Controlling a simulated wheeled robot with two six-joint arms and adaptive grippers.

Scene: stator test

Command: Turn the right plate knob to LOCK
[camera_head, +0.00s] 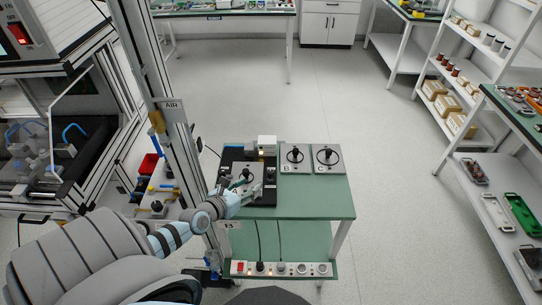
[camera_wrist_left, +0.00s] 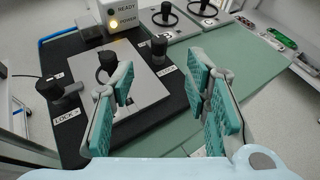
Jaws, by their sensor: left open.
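The test fixture is a black base (camera_head: 227,154) with a pale metal plate on the green table; it also shows in the wrist view (camera_wrist_left: 60,50). In the wrist view the right plate knob (camera_wrist_left: 159,47) is a black knob on the base's right side, with a small white label below it. The left knob (camera_wrist_left: 50,87) has a black lever and a LOCK label (camera_wrist_left: 66,116). A black central knob (camera_wrist_left: 107,62) stands on the plate. My left gripper (camera_wrist_left: 166,88) is open and empty, its teal fingers apart above the base's near right side; it also shows in the head view (camera_head: 246,186).
A white box (camera_wrist_left: 118,12) with READY and POWER lamps stands behind the base, the lower lamp lit yellow. Grey plates B (camera_head: 295,165) and C (camera_head: 335,165) with round handles are to the right. The table's right front (camera_head: 310,205) is clear. An aluminium post (camera_head: 170,110) stands left.

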